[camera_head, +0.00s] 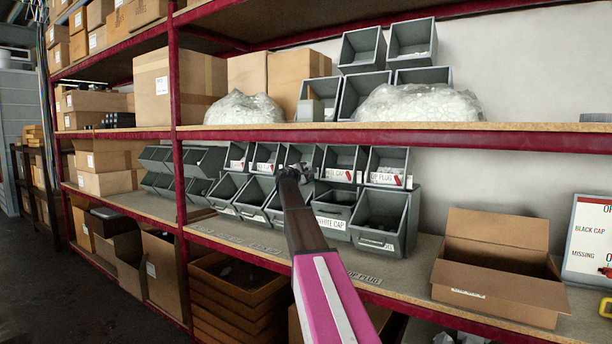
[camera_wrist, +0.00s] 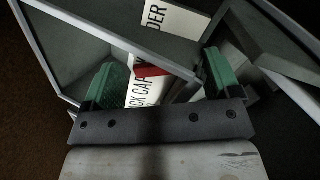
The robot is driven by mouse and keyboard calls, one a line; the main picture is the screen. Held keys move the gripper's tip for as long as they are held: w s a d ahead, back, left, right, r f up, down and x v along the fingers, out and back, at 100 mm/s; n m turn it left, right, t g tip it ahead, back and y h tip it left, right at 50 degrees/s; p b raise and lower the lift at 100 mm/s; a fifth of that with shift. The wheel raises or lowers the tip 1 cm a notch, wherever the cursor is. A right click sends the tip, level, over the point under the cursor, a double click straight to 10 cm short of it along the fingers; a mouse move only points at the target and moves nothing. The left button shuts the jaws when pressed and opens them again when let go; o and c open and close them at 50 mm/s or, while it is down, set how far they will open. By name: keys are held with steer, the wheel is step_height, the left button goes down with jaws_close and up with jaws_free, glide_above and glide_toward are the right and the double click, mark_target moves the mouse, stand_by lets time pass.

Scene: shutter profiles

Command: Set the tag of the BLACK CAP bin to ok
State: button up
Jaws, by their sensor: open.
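In the wrist view a white label reading "CK CAP" (camera_wrist: 143,92), its start cut off, is on the front of a grey bin (camera_wrist: 75,50). A small red tag (camera_wrist: 152,71) lies across the label. A second white card reading "DER" (camera_wrist: 175,18) shows above it. My gripper (camera_wrist: 160,80) is open, with one green fingertip on each side of the label and red tag. Nothing is clearly held; contact cannot be told. In the head view my gripper (camera_head: 291,172) is in front of the bin rows and hides the bin fronts behind it.
Grey bins stand in two rows, including a WHITE CAP bin (camera_head: 334,203). An open cardboard box (camera_head: 497,260) stands to their right. A white board (camera_head: 590,238) reads BLACK CAP and MISSING. An upper shelf (camera_head: 420,138) with bags runs above; shelf space before the box is clear.

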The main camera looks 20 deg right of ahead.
steer(key=v, duration=1)
steer(key=shift+s+a, duration=0.3)
